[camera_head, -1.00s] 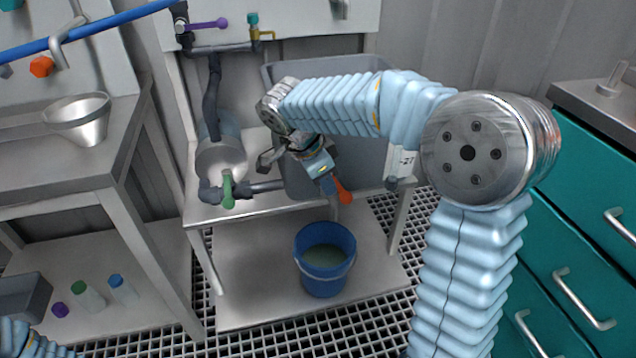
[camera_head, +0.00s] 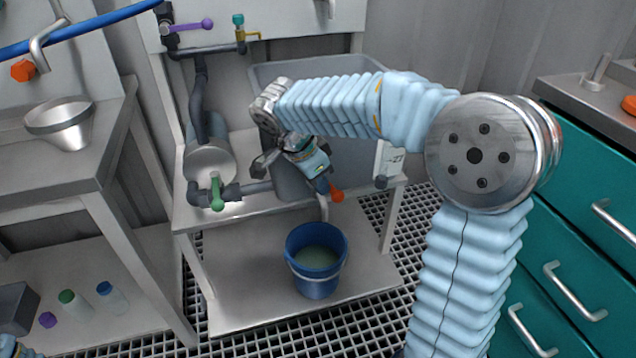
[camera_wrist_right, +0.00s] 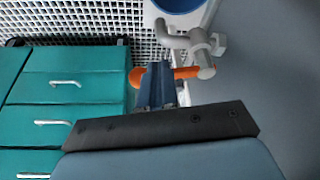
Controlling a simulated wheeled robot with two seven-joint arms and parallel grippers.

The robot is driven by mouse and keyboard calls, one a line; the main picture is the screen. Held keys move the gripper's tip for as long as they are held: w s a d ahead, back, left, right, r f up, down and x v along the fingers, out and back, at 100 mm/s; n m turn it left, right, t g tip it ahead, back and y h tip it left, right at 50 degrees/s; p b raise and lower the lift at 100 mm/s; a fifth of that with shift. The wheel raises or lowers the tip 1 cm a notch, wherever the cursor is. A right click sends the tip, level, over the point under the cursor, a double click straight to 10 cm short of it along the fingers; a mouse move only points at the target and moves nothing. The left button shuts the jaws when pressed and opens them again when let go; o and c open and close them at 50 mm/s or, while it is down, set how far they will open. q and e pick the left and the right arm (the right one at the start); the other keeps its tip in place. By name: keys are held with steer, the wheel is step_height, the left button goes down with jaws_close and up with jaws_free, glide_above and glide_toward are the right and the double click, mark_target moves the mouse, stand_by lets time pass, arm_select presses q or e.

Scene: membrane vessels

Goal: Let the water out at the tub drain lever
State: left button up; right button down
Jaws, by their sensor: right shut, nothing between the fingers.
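The orange drain lever (camera_head: 337,195) is low at the front of the grey tub (camera_head: 350,72), above a metal spout (camera_head: 323,209). In the right wrist view the lever (camera_wrist_right: 187,72) lies crosswise, its round end at the left, beside the metal valve body (camera_wrist_right: 205,50). My right gripper (camera_head: 326,187) is at the lever, shut and empty; its fingers (camera_wrist_right: 157,83) overlap the lever near its round end. I cannot tell whether they touch it. A blue bucket (camera_head: 316,285) with greenish liquid stands below the spout. Whether water is running is unclear. My left gripper is out of view.
A green-handled valve (camera_head: 217,194) is on the pipe left of the tub. Purple (camera_head: 193,25) and teal (camera_head: 239,20) valve handles are above. A bench with a metal funnel (camera_head: 62,122) stands left, teal drawers (camera_head: 578,215) right. My right arm crosses the tub's front.

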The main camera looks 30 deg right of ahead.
steer(key=w+d+n+t+y+b, duration=0.1)
steer(key=d+n+t+y+b, duration=0.1)
steer(key=d+n, duration=0.5)
steer(key=shift+w+d+n+t, duration=0.25)
steer(key=shift+n+t, duration=0.65)
steer(key=shift+n, duration=1.7)
steer(key=shift+d, duration=0.15)
steer(key=shift+s, duration=0.15)
